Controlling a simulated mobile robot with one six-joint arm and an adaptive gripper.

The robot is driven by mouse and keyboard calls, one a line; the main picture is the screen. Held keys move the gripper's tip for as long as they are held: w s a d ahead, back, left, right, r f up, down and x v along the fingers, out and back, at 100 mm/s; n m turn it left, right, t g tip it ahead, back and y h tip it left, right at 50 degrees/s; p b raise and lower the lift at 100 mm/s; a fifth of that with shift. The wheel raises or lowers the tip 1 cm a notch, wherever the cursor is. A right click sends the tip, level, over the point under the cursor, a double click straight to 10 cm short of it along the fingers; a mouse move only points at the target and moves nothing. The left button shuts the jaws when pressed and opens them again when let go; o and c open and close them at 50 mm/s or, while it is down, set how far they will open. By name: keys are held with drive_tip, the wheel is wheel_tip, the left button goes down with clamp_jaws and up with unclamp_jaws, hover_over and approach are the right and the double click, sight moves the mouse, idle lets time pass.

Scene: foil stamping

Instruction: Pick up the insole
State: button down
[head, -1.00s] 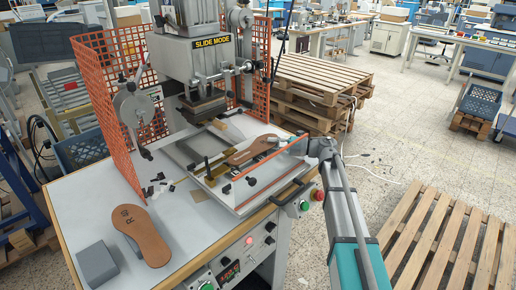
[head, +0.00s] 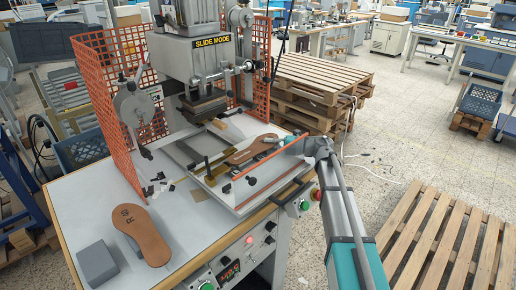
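A brown insole (head: 253,151) lies on the sliding plate (head: 216,182) of the stamping machine, behind the orange-edged front guard. A second, larger brown insole (head: 142,235) marked "R" lies on the grey bench top at the front left, on a darker piece. My gripper (head: 292,141) is at the right side of the slide, just right of the brown insole on the plate. Its fingers are small and partly hidden by the wrist and guard, so whether they are open or shut is unclear.
The stamping head (head: 195,52) stands above and behind the slide, with an orange mesh guard (head: 100,105) to its left. A grey block (head: 96,264) sits at the bench's front left. Wooden pallets (head: 440,240) lie on the floor at right.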

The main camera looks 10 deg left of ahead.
drive_tip(key=shift+r, duration=0.1)
idle(0.3)
wheel_tip(320, 180, up, 18)
drive_tip(key=p, duration=1.8)
drive_tip(key=shift+f+b, duration=1.05)
drive_tip(key=shift+f, duration=0.1)
drive_tip(key=shift+s, duration=0.1)
idle(0.7)
